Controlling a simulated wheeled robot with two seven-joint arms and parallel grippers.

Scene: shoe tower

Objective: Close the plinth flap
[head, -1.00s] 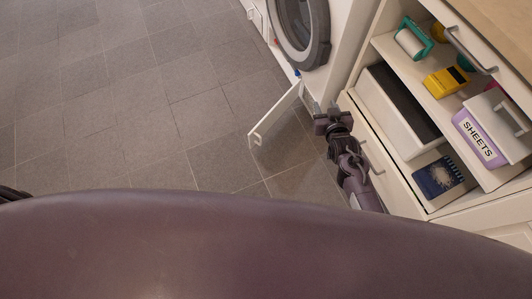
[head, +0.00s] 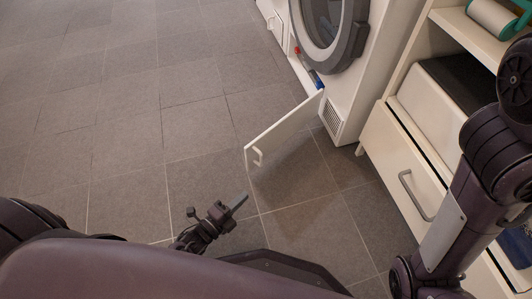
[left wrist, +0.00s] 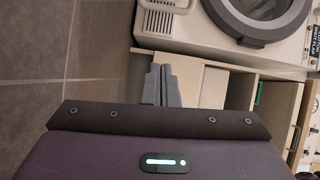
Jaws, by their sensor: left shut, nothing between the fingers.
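The plinth flap (head: 283,132) is a thin white panel at the foot of the white washing machine (head: 375,75). It stands open, swung out over the floor, with a small white handle (head: 257,157) near its free end. A blue and red part shows in the opening behind its hinge side. My left gripper (head: 240,200) is shut and empty, low in front of the flap's free end and apart from it. Its closed fingers also show in the left wrist view (left wrist: 161,85). My right arm stands at the right; its gripper is out of view.
A vent grille (head: 333,118) is beside the opening. A cabinet with a drawer (head: 405,165) and open shelf (head: 475,35) stands to the right, partly hidden by my right arm. The tiled floor (head: 120,110) on the left is clear.

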